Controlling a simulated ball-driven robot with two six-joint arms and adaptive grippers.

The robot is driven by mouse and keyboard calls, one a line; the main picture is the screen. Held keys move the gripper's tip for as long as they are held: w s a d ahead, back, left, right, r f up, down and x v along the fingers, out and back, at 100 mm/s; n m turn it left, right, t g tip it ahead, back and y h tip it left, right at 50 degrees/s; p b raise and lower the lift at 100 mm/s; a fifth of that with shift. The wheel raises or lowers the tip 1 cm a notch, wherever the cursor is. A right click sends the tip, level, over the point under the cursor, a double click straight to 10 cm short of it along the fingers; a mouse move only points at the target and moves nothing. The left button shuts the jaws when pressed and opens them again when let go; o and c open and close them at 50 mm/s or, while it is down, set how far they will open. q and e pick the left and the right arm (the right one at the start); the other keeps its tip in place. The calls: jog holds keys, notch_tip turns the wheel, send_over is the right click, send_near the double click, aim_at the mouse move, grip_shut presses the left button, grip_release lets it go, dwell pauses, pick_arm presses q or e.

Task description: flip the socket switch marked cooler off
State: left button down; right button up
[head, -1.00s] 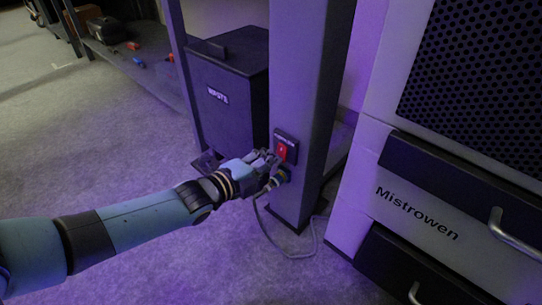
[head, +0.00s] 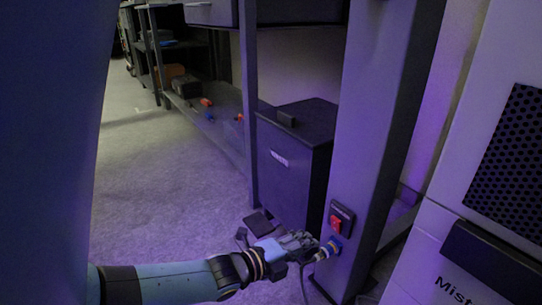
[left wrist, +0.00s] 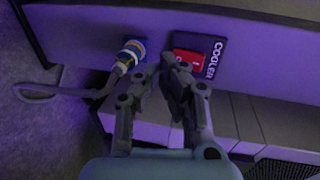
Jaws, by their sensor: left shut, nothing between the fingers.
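The red socket switch (head: 336,224) sits on a dark plate on the face of a grey post (head: 378,130). In the left wrist view the red rocker (left wrist: 188,61) is beside a label reading COOLER (left wrist: 214,58). Which way the rocker is tilted I cannot tell. A round plug (head: 328,249) with a cable is in the socket just below the switch; it also shows in the left wrist view (left wrist: 129,56). My left gripper (head: 314,241) is shut and empty, its fingertips (left wrist: 168,62) close to the switch, between it and the plug; contact is unclear.
The plug's cable (head: 303,280) hangs beside my left gripper. A light cabinet with drawers (head: 455,215) stands at the right. Open floor (head: 170,190) lies to the left.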

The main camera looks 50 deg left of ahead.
pick_arm(q)
jog(key=s+f+p, duration=0.1)
jog(key=s+p, duration=0.1)
jog(key=s, duration=0.6)
jog(key=shift+s+a+f, duration=0.3)
jog(key=shift+a, duration=0.05)
pick_arm(e)
jog(key=g, duration=0.3)
jog(key=shift+s+d+f, duration=0.15)
jog(key=shift+d+f, duration=0.1)
jog(key=shift+d, duration=0.05)
